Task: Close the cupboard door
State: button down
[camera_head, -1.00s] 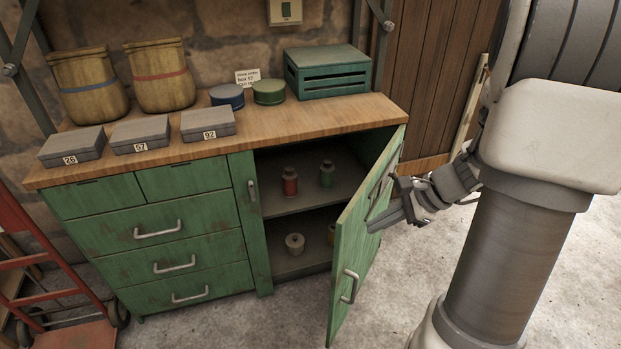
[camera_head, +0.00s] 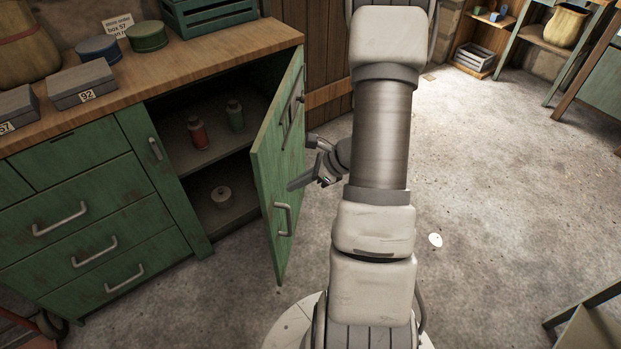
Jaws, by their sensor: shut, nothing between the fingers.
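The green cupboard door (camera_head: 270,168) stands open, swung out from its hinge side at the right end of the cabinet. A metal handle (camera_head: 283,219) is on its outer face, near the free edge. My gripper (camera_head: 291,187) is shut and empty, at the right, outer side of the door, just above the handle. I cannot tell whether its tips touch the door.
Drawers (camera_head: 85,230) with metal handles fill the cabinet's left side. Grey boxes (camera_head: 83,90), round tins and a green crate (camera_head: 205,14) stand on the wooden top (camera_head: 180,65). Clear concrete floor (camera_head: 480,180) lies to the right, with a white spot on it.

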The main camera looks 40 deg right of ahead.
aim_at(268, 188)
jog(key=shift+w+a+f, duration=0.15)
jog(key=shift+w+a, duration=0.7)
jog(key=shift+w+a+f, duration=0.15)
jog(key=shift+w+a, duration=0.65)
jog(key=shift+w+a+b, duration=0.1)
jog(key=shift+b, duration=0.2)
